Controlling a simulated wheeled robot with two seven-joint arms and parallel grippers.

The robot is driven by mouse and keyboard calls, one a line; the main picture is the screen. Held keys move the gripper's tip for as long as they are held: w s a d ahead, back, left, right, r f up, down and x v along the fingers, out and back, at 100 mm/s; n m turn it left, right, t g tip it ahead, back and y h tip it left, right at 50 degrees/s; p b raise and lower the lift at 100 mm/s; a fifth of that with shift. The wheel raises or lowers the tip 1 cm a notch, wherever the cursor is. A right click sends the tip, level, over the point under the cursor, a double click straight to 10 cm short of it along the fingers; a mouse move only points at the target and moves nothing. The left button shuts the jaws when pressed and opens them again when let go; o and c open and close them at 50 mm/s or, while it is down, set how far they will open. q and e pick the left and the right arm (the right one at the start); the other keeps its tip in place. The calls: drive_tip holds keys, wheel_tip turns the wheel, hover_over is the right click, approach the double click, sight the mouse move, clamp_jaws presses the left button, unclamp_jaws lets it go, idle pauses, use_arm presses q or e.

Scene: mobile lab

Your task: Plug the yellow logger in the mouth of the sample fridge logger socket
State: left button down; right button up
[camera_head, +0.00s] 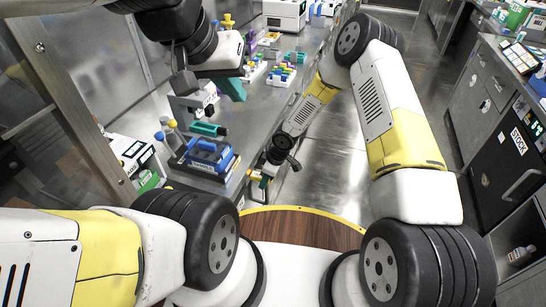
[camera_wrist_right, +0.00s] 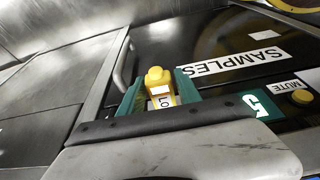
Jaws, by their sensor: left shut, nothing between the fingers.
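The yellow logger (camera_wrist_right: 157,80), with a white label, is between the teal fingers of my right gripper (camera_wrist_right: 158,90) in the right wrist view. The fingers appear to be closed on its two sides. Behind it is the dark front of the sample fridge (camera_wrist_right: 220,40), marked SAMPLES. In the head view my right gripper (camera_head: 264,180) is low beside the bench front. My left gripper (camera_head: 232,89) is shut and empty above the bench.
The bench (camera_head: 262,105) holds a blue rack (camera_head: 208,156), bottles, small tube racks and white instruments. A yellow button marked MUTE (camera_wrist_right: 301,97) is at the right of the wrist view. The aisle floor (camera_head: 335,165) is clear. A STOCK cabinet (camera_head: 510,150) stands at the right.

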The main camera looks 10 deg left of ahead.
drive_tip(key=shift+o, duration=1.1)
drive_tip(key=v, duration=0.7)
drive_tip(key=shift+d+r, duration=0.15)
drive_tip(key=shift+r, duration=0.2)
